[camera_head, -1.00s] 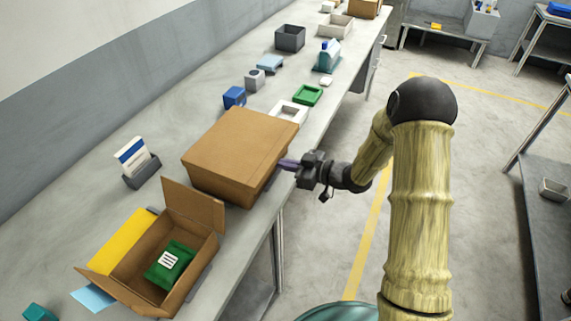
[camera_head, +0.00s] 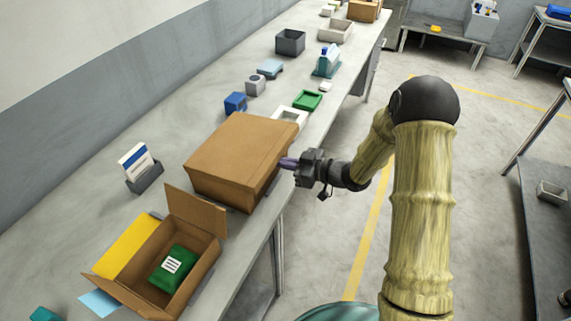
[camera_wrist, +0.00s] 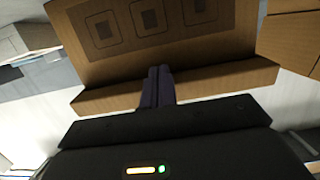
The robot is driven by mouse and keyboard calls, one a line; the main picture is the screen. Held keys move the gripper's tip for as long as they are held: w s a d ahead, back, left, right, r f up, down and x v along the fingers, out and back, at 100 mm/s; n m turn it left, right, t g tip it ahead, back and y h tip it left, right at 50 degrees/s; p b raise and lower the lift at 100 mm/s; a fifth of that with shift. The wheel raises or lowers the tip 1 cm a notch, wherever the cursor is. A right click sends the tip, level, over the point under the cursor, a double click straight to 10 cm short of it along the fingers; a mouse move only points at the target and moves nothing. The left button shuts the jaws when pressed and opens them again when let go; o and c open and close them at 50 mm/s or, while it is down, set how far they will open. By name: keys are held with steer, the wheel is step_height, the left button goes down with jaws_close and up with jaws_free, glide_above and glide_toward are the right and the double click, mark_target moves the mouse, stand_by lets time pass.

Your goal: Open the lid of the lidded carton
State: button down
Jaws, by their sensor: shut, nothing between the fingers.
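The lidded carton (camera_head: 232,150) is a large brown box on the long grey bench, with its lid lying flat on top as far as the head view shows. My gripper (camera_head: 287,162) is at the carton's right side, near the lid's edge, with its dark purple fingers together and empty. In the wrist view my fingers (camera_wrist: 158,85) overlap a brown lip of the carton (camera_wrist: 220,84), beside a face printed with dark square marks. I cannot tell whether the fingertips touch the lip.
An open carton (camera_head: 205,252) holding a green packet (camera_head: 173,264) stands in front. A yellow item (camera_head: 124,245) lies beside it, and a card holder (camera_head: 145,178) stands left. Behind are a white tray (camera_head: 291,114), a green tray (camera_head: 307,100) and a blue box (camera_head: 235,103).

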steer(key=shift+w+a+r+p, duration=0.1)
steer(key=shift+a+r+p, duration=0.1)
steer(key=shift+r+p, duration=0.4)
steer(key=shift+a+r+p, duration=0.15)
steer(key=shift+r+p, duration=0.15)
steer(key=shift+r, duration=0.45)
steer(key=shift+w+a+r+p, duration=0.1)
steer(key=shift+a+r+p, duration=0.1)
steer(key=shift+r+p, duration=0.4)
steer(key=shift+r, duration=0.1)
steer(key=shift+w+a+r+p, duration=0.15)
steer(key=shift+a+r+p, duration=0.25)
steer(key=shift+r, duration=0.25)
steer(key=shift+w+a+r+p, duration=0.1)
steer(key=shift+a+r+p, duration=0.35)
steer(key=shift+r, duration=0.25)
steer(key=shift+w+a+r+p, duration=0.15)
steer(key=shift+a+r+p, duration=0.25)
steer(key=shift+r, duration=0.25)
steer(key=shift+w+a+r, duration=0.1)
steer(key=shift+a+r, duration=0.2)
steer(key=shift+r, duration=0.05)
